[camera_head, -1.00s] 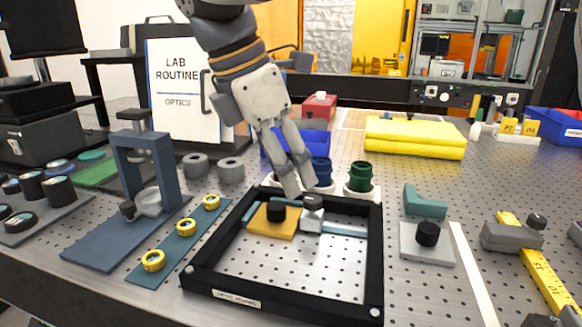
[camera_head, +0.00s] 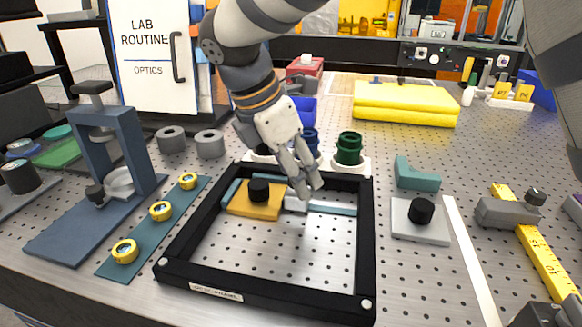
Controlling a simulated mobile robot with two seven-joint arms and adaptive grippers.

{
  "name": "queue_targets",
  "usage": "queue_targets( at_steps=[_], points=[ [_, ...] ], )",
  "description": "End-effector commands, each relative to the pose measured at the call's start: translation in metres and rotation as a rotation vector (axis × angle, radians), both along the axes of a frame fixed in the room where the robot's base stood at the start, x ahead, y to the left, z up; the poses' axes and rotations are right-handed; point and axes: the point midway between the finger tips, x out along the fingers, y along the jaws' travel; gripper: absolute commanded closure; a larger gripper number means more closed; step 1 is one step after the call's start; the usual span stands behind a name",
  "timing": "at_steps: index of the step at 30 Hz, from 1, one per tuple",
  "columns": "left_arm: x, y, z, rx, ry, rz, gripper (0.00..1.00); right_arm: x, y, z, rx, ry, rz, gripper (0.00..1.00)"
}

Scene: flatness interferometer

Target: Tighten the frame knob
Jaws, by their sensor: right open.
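The black optic frame (camera_head: 367,240) lies on the perforated bench. Inside its far side, a black knob (camera_head: 258,190) stands on a yellow-orange block (camera_head: 243,209). A small pale grey fitting (camera_head: 294,204) sits right of that block, beside a teal bar (camera_head: 332,208). My right gripper (camera_head: 304,186) reaches down over the far side of the frame. Its fingers are open, right of the black knob and over the pale fitting, partly hiding it. Whether they touch the fitting I cannot tell. My left gripper is not in view.
Green and blue capped holders (camera_head: 348,149) stand just behind the frame. A blue press stand (camera_head: 91,140) and a teal strip with yellow rings (camera_head: 147,232) lie left. A grey plate with a black knob (camera_head: 421,212) and a yellow rail (camera_head: 536,255) lie right.

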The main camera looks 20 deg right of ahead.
Motion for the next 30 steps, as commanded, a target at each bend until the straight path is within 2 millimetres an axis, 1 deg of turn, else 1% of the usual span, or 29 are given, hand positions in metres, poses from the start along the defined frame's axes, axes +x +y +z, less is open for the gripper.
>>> queue_targets(
  at_steps=[5, 6, 8, 9, 12, 18, 23, 30],
  points=[
    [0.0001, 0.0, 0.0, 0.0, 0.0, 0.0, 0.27, 0.0, -0.0002, -0.0004, 0.0, 0.0, 0.0, 0.52],
    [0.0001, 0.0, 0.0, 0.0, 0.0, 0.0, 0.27, 0.0, -0.0002, -0.0004, 0.0, 0.0, 0.0, 0.57],
    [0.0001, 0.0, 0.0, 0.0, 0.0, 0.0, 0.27, 0.0, -0.0001, -0.0003, 0.0, 0.0, 0.0, 0.71],
    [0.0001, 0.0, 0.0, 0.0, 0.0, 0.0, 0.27, 0.0, -0.0001, -0.0003, 0.0, 0.001, 0.0, 0.8],
    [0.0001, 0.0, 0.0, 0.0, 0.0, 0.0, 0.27, 0.0, 0.0, -0.0002, 0.0, 0.001, 0.0, 1.0],
    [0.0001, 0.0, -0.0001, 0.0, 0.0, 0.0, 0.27, 0.0, 0.0, -0.0002, 0.0, 0.0, -0.007, 1.0],
    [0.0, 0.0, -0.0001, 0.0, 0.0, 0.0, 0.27, 0.0005, 0.0001, -0.0004, 0.0, 0.001, -0.047, 1.0],
    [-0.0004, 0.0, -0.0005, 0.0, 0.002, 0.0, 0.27, 0.0022, 0.0002, -0.0006, -0.001, 0.001, -0.205, 1.0]
  ],
)
